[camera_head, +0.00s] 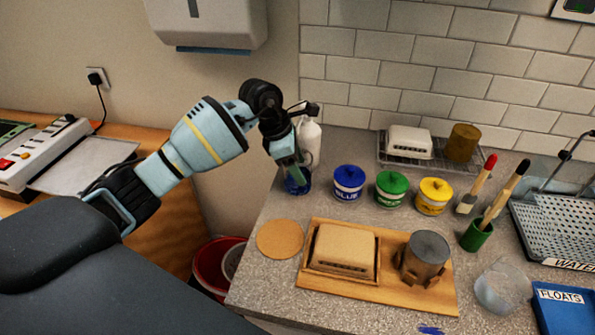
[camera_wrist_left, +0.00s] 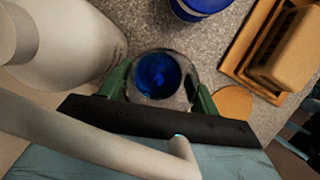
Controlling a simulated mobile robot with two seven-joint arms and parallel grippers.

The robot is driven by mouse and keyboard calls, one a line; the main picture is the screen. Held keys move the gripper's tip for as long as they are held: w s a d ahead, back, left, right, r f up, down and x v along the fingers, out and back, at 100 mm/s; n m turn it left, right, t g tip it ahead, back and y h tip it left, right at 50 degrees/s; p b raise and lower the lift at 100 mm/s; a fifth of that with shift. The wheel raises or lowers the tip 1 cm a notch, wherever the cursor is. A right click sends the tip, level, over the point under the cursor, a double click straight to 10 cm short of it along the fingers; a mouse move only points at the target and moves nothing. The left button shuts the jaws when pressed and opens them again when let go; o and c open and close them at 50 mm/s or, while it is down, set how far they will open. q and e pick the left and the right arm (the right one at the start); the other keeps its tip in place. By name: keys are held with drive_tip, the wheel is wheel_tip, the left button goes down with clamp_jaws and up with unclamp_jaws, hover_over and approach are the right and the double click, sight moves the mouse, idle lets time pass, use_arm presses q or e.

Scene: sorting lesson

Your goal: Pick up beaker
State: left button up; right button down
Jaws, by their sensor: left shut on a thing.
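A clear glass beaker (camera_head: 298,185) with blue liquid stands at the back left of the grey counter, in front of a white bottle. My left gripper (camera_head: 290,168) reaches down to it from above and partly covers it. In the left wrist view the beaker (camera_wrist_left: 158,76) sits between the two green fingers of my left gripper (camera_wrist_left: 160,95), one on each side, and they are shut on it. I cannot tell whether its base touches the counter. My right gripper is in neither view.
The white bottle (camera_head: 308,143) is close behind the beaker. Blue (camera_head: 348,184), green (camera_head: 391,188) and yellow (camera_head: 434,196) tubs stand to its right. A cork mat (camera_head: 279,239) and wooden board (camera_head: 382,284) lie in front. A clear container (camera_head: 502,289) stands at right.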

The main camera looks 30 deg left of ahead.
use_arm(q)
drive_tip(key=shift+r, duration=0.1)
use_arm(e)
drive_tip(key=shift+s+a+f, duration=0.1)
